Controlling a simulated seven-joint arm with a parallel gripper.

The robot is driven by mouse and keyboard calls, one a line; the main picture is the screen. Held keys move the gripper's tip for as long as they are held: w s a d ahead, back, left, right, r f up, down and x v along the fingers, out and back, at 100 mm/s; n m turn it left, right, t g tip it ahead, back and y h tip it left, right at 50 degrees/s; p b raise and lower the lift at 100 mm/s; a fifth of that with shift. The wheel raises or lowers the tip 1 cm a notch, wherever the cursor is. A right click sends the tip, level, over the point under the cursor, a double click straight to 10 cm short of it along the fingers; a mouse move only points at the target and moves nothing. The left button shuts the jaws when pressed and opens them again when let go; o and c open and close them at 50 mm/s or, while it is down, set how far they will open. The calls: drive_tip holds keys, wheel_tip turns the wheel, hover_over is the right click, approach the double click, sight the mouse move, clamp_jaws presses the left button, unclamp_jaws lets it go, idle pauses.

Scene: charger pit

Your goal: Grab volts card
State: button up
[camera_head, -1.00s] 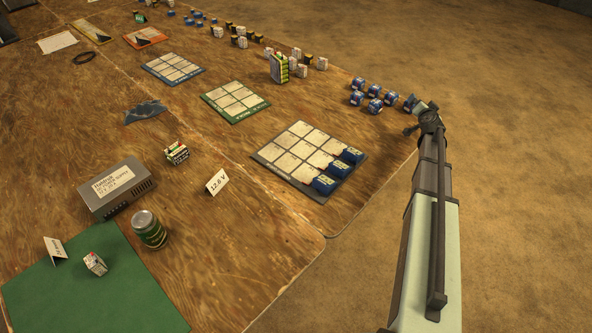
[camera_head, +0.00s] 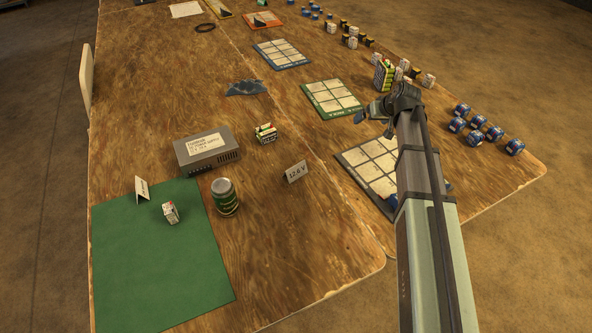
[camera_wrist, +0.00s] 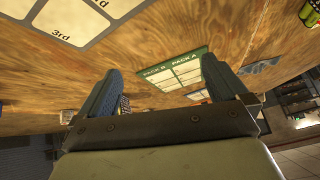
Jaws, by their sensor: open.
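My gripper (camera_head: 374,110) is above the table between the green-edged grid card and the nearest grid card, to the right of and farther back than the 12.6 V card. In the wrist view my gripper (camera_wrist: 162,66) has its two dark fingers apart with nothing between them. The 12.6 V card does not show clearly there.
A grey power supply (camera_head: 207,152), a can (camera_head: 225,197) and a small battery pack (camera_head: 265,133) stand left of the card. My arm partly hides the nearest grid card (camera_head: 352,157). Several blue cells (camera_head: 478,122) stand at right. Bare wood surrounds the 12.6 V card.

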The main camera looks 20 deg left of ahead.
drive_tip(key=s+a+r+n+g+h, duration=0.2)
drive_tip(key=s+a+r+n+g, duration=0.1)
drive_tip(key=s+a, duration=0.75)
drive_tip(key=s+a+r+n+g+h, duration=0.2)
drive_tip(key=s+a+r+n+h, duration=0.1)
drive_tip(key=s+a, duration=0.75)
hover_over(296, 167)
wheel_tip(296, 167, down, 7)
drive_tip(key=shift+f, duration=0.2)
drive_tip(key=shift+a+f, duration=0.15)
drive_tip(key=shift+f, duration=3.05)
drive_tip(key=c, duration=0.8)
drive_tip(key=shift+w+r, duration=0.1)
drive_tip(key=shift+r, duration=0.05)
